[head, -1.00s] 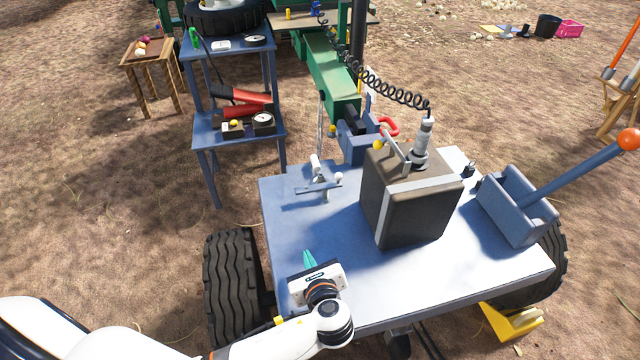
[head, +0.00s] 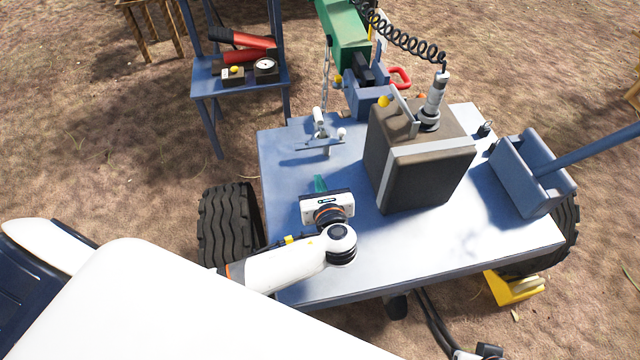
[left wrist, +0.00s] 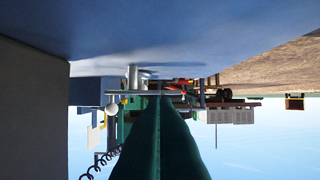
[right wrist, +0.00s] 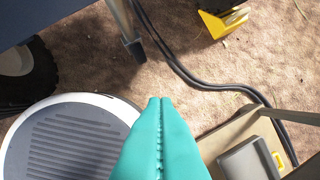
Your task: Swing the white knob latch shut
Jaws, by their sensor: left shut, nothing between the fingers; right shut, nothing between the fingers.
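The latch (head: 318,146) stands near the back left of the blue table: a short post, a thin crossbar and a pale cylinder on top. Its white knob (head: 342,132) is at the bar's right end. In the left wrist view, which is upside down, the knob (left wrist: 112,109) hangs left of my fingers. My left gripper (head: 320,183) is shut and empty, low over the table, in front of the latch with a gap between. Its teal fingers (left wrist: 158,101) point towards the crossbar. My right gripper (right wrist: 161,102) is shut and empty, over the ground beside the table.
A dark box (head: 420,165) with a grey strap stands right of the latch. A blue lever housing (head: 533,172) is at the table's right. A blue shelf stand (head: 240,78) is behind left. The table top between my left gripper and the latch is clear.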

